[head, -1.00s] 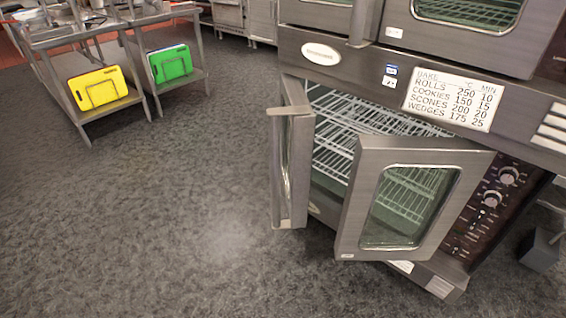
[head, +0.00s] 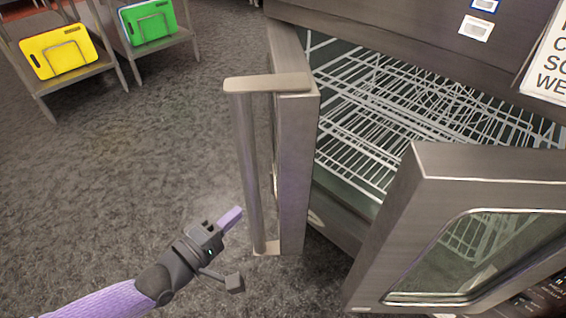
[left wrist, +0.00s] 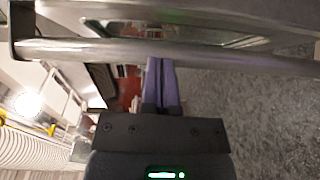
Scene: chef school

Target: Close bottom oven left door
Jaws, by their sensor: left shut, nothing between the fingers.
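The bottom oven's left door (head: 296,165) stands open in the head view, swung out nearly edge-on. Its long vertical bar handle (head: 244,170) faces left. My left gripper (head: 230,218) is shut and empty, just left of the handle's lower part. In the left wrist view the shut purple fingers (left wrist: 161,82) point at the handle bar (left wrist: 130,50), which crosses the picture; whether they touch it I cannot tell. My right gripper is not in view.
The right oven door (head: 460,230) with its glass window also stands open. Wire racks (head: 380,110) fill the oven. Steel tables with a yellow board (head: 58,48) and a green board (head: 148,22) stand at the back left. The floor on the left is clear.

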